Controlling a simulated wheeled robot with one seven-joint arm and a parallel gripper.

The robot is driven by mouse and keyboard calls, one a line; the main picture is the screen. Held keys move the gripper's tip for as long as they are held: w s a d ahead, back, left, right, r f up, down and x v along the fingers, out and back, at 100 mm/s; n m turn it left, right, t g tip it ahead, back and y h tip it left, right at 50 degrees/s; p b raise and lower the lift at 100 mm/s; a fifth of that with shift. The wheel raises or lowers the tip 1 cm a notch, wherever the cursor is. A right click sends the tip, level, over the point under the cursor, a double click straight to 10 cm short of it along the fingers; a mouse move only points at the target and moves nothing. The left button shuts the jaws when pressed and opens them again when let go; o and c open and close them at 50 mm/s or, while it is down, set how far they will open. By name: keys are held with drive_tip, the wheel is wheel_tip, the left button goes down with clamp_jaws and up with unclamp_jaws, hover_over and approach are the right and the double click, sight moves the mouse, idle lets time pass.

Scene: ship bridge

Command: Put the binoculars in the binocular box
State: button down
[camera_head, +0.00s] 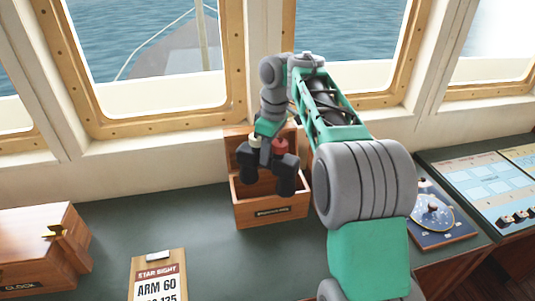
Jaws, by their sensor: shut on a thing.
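The black binoculars (286,176) hang upright from my gripper (265,151), with a white end and a red end showing at the top. My gripper is shut on their middle. The wooden binocular box (270,214) stands on the dark green counter below the windows, its lid raised at the back and a dark label on its front. The binoculars overlap the box's opening in the picture, their lower ends close to its front rim. I cannot tell how far, if at all, they are inside. They hide much of the box's interior.
A wooden clock box (38,245) stands at the left of the dark green counter (165,215). A star sight clipboard (157,272) lies near the front. A blue chart-like panel (432,215) and a console (490,185) are at the right. The counter left of the binocular box is clear.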

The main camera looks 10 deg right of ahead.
sight(271, 159)
drive_tip(key=w+f+n+b, duration=0.1)
drive_tip(key=f+n, duration=0.1)
drive_tip(key=f, duration=0.1)
drive_tip(key=f+n+b, duration=0.2)
drive_tip(key=f+n, duration=0.1)
drive_tip(key=f, duration=0.1)
drive_tip(key=w+f+n+b, duration=0.1)
drive_tip(key=f+n, duration=0.1)
drive_tip(key=f, duration=0.2)
drive_tip(key=shift+w+d+f+n+g+b, duration=0.2)
drive_tip(key=shift+w+d+n+g+b, duration=0.1)
drive_tip(key=shift+w+d+g+b, duration=0.1)
idle(0.3)
drive_tip(key=shift+f+b, duration=0.55)
idle(0.3)
drive_tip(key=c, duration=1.6)
unclamp_jaws()
drive_tip(key=o, duration=0.4)
drive_tip(key=shift+s, duration=0.1)
drive_tip(key=shift+o, duration=0.2)
drive_tip(key=shift+f, duration=0.1)
drive_tip(key=r+p, duration=0.1)
drive_tip(key=r, duration=0.1)
drive_tip(key=r+p, duration=0.2)
drive_tip(key=r, duration=0.1)
drive_tip(key=d+r+p, duration=0.1)
drive_tip(key=r+p, duration=0.1)
drive_tip(key=r, duration=0.1)
